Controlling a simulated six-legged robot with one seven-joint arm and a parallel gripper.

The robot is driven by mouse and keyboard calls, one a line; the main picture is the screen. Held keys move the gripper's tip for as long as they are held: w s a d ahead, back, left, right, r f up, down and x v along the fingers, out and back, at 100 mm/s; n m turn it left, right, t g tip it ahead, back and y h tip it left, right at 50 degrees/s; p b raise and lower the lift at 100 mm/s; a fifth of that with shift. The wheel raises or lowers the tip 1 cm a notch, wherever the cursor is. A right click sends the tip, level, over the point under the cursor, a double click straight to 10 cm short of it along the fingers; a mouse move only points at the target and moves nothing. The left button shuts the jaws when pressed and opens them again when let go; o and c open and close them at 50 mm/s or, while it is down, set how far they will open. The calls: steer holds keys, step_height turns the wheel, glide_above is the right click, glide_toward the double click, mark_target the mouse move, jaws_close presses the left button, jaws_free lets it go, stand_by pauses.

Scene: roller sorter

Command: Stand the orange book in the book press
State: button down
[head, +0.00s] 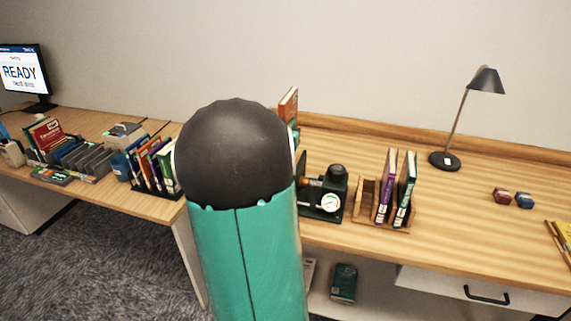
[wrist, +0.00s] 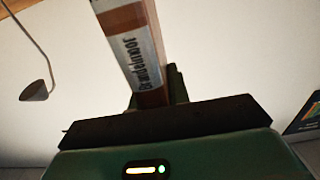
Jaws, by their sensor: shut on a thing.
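The orange book (head: 288,104) stands up behind my arm in the head view, over the back of the desk; its lower part is hidden. In the wrist view the orange book (wrist: 135,45) shows its spine with a grey label and rises from between my gripper's fingers (wrist: 160,97). My gripper is shut on it. The book press (head: 323,198), dark green with a white gauge and a black knob, stands on the desk right of my arm. Its left side is partly hidden by my arm, and I see no book in it.
A wooden rack (head: 368,215) with upright books stands just right of the press. A lamp (head: 445,160) and two small blocks (head: 513,198) are farther right. Left of my arm are a book rack (head: 152,172), trays and a monitor (head: 25,75). The desk right of the rack is mostly clear.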

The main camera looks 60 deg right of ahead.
steer(key=f, duration=0.7)
steer(key=shift+s+f, duration=0.25)
steer(key=shift+f, duration=0.1)
step_height(320, 180, down, 4)
